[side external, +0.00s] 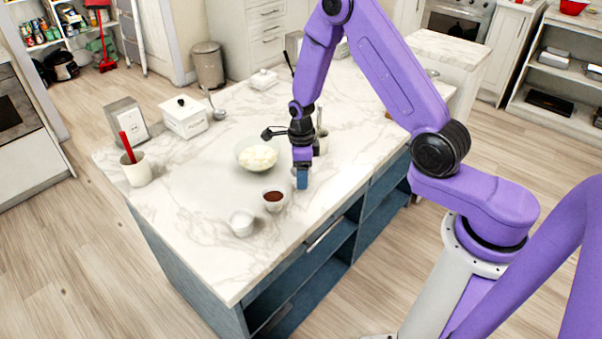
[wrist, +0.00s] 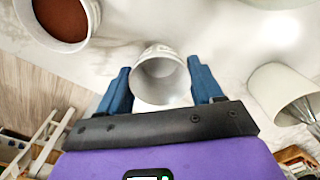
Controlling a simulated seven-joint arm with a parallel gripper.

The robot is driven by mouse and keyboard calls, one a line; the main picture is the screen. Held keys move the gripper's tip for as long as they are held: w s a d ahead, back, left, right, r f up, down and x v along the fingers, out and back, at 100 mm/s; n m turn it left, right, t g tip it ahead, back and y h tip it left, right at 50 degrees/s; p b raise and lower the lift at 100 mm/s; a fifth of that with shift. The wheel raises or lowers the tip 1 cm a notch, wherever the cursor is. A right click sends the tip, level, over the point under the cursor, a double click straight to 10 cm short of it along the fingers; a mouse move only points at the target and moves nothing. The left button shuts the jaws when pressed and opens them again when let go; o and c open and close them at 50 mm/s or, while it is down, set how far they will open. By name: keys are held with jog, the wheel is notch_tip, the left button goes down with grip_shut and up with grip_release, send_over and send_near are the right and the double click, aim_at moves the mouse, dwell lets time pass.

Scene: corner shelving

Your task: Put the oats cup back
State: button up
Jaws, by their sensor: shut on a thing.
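My gripper (side external: 301,181) is low over the marble island, near its right edge. In the wrist view its two blue fingers (wrist: 161,80) are closed on a small white cup (wrist: 160,77), one on each side. I see into the cup's mouth; its inside looks plain pale grey, and I cannot make out oats. In the side view the fingers hide most of this cup, and whether it touches the counter is unclear. A white cup with brown contents (side external: 273,200) stands close by, also at the upper left of the wrist view (wrist: 62,16).
A bowl of white contents (side external: 257,156) stands behind my gripper, and a white cup (side external: 242,223) nearer the front. A utensil cup (wrist: 280,93) is close on the wrist view's right. A lidded white canister (side external: 185,117) and a cup with a red handle (side external: 137,171) stand left.

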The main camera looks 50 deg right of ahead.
jog(key=shift+f, duration=0.35)
jog(key=o, duration=1.1)
jog(key=shift+f, duration=0.15)
